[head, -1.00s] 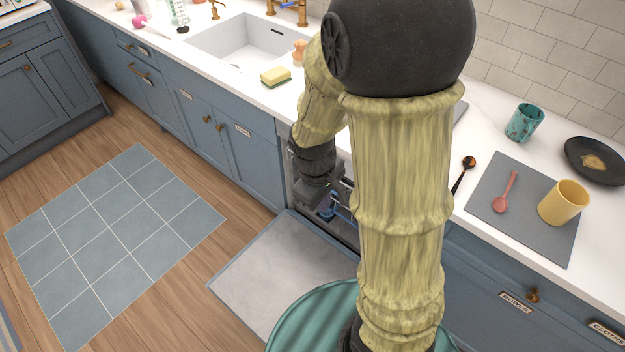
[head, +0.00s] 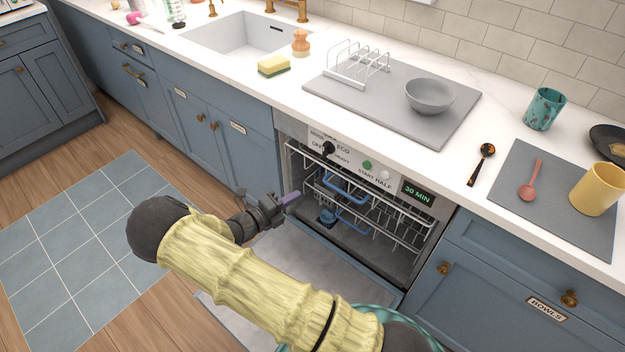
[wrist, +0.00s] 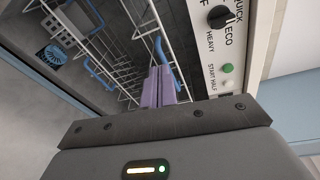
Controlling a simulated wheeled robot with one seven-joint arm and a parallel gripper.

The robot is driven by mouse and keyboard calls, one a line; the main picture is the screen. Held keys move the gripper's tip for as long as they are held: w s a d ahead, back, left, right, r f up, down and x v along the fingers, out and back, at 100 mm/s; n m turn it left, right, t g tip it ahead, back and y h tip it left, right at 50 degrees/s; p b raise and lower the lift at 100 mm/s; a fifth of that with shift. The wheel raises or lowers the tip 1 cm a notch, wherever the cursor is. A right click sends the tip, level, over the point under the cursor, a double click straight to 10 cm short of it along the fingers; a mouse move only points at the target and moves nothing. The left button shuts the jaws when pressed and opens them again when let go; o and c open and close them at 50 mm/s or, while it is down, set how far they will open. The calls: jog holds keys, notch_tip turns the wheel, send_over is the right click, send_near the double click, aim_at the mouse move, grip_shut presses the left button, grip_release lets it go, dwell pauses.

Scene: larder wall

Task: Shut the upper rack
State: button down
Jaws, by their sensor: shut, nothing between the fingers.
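The dishwasher (head: 352,150) is open, with its door (head: 310,268) folded down in front. The upper rack (head: 385,209), white wire with blue handles, sits inside the cavity under the control panel. It looks pushed in, though how far is hard to tell. My gripper (head: 292,198) is shut and empty, in front of the dishwasher's left side and apart from the rack in the head view. In the wrist view my purple fingertips (wrist: 160,88) are together, with the upper rack's wires (wrist: 113,55) and blue handle beyond them.
A blue basket (head: 327,216) shows low inside the dishwasher. The counter above holds a grey drainer board (head: 400,100) with a bowl (head: 430,95), a sponge (head: 273,66) and a mat with a yellow mug (head: 597,188). Floor to the left is clear.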

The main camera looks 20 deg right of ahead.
aim_at(319, 166)
jog(key=a+n+t, duration=0.1)
jog(key=w+f+n, duration=0.1)
jog(key=a+n+t, duration=0.1)
jog(key=shift+w+a+f+n+t, duration=0.25)
jog(key=shift+w+a+n+t, duration=0.05)
jog(key=shift+w, duration=0.1)
jog(key=shift+w+d, duration=0.1)
jog(key=b+x, duration=0.1)
jog(key=x, duration=1.2)
jog(key=shift+w+d, duration=0.25)
jog(key=shift+d, duration=0.1)
jog(key=x, duration=0.9)
jog(key=shift+d+f, duration=0.1)
jog(key=shift+d+r, duration=0.25)
jog(key=shift+r, duration=0.1)
